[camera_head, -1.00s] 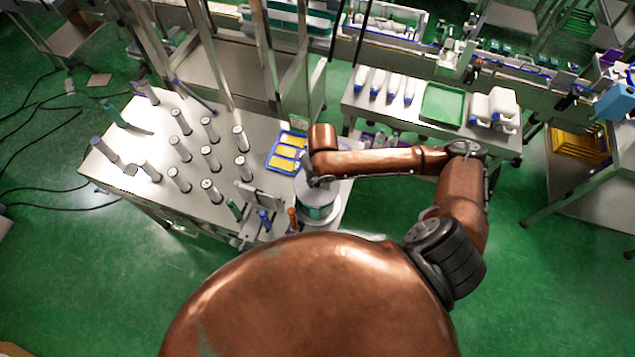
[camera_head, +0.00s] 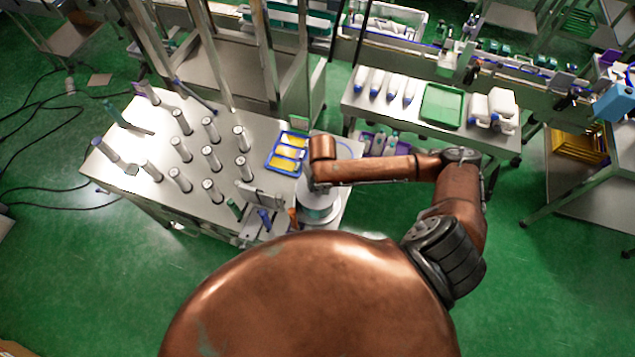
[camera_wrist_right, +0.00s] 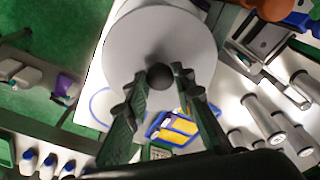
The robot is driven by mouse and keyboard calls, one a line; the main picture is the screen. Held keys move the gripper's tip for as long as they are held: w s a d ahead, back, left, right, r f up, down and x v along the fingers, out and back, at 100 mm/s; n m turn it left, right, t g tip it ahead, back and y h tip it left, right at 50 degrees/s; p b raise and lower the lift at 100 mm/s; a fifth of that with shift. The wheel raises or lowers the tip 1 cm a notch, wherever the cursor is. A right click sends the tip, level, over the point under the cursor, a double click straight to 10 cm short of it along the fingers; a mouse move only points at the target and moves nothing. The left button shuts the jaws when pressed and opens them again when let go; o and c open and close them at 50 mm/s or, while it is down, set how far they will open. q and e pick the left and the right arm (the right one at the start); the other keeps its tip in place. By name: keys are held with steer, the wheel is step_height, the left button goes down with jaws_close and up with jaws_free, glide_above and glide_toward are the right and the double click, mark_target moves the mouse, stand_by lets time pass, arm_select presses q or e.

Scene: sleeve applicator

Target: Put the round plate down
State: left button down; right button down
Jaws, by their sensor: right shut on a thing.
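The round plate (camera_wrist_right: 130,45) is a pale grey disc with a dark ball knob (camera_wrist_right: 160,78) in the right wrist view. My right gripper (camera_wrist_right: 162,74) has its two fingers closed on this knob. In the head view the plate (camera_head: 328,200) shows partly below the end of my right arm, over a round drum-like body (camera_head: 320,219) at the table's right front corner. My wrist hides part of the plate, and I cannot tell whether it touches the drum beneath. My left gripper is in neither view.
The steel table (camera_head: 150,190) carries several upright grey cylinders (camera_head: 210,158) and a blue tray (camera_head: 275,160) with yellow pieces beside the plate. A metal fixture (camera_head: 262,200) stands left of the drum. A bench (camera_head: 350,103) with white bottles and a green tray (camera_head: 442,105) stands behind.

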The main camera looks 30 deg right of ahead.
mark_target(319, 193)
steer(key=shift+f, duration=0.15)
steer(key=c, duration=1.6)
jaws_free()
steer(key=shift+r, duration=0.3)
steer(key=r, duration=0.4)
steer(key=s+r, duration=0.1)
steer(key=r, duration=0.3)
steer(key=r+b, duration=0.1)
steer(key=r, duration=0.3)
steer(key=shift+s+r, duration=0.25)
